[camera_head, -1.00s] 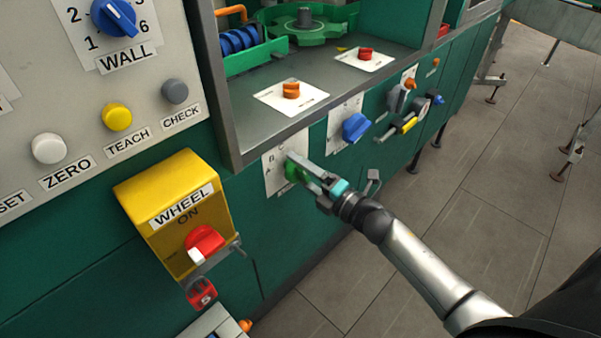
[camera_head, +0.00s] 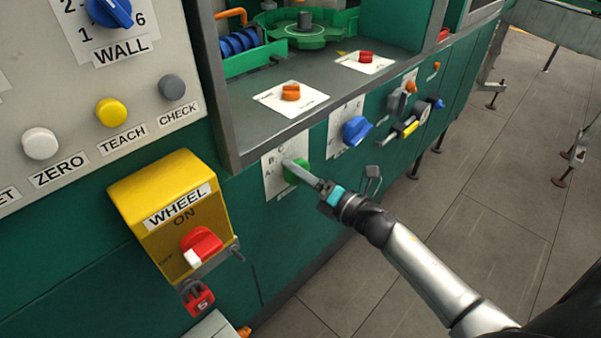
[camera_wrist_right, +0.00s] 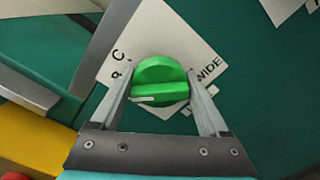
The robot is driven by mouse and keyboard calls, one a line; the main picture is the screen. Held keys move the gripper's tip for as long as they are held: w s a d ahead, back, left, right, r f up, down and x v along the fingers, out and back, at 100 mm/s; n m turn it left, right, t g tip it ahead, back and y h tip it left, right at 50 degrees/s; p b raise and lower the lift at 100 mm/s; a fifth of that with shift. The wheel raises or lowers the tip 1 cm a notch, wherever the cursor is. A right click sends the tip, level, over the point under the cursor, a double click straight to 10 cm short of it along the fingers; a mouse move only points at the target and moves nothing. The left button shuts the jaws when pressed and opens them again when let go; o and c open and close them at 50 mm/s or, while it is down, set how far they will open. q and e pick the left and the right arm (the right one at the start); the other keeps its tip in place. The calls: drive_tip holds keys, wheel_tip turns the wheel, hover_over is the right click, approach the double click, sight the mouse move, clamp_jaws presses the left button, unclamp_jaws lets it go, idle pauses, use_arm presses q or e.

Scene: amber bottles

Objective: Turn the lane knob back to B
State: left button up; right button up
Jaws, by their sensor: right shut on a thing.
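The green lane knob (camera_head: 299,173) sits on a white label plate (camera_head: 271,181) on the green cabinet front. In the right wrist view the knob (camera_wrist_right: 160,82) lies between the two fingers of the right gripper (camera_wrist_right: 162,88). Its white pointer line points left there, toward the left finger. That finger hides part of the lettering, so I cannot tell which letter the pointer meets. My left gripper is not in view.
A yellow WHEEL box (camera_head: 165,205) with a red switch (camera_head: 202,245) stands out left of the knob. A blue knob (camera_head: 356,130) is to the right. A grey shelf edge (camera_head: 290,132) runs above.

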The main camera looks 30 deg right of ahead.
drive_tip(key=o, duration=1.2)
drive_tip(key=shift+o, duration=0.2)
drive_tip(key=v, duration=1.5)
drive_tip(key=shift+s+d+f, duration=0.1)
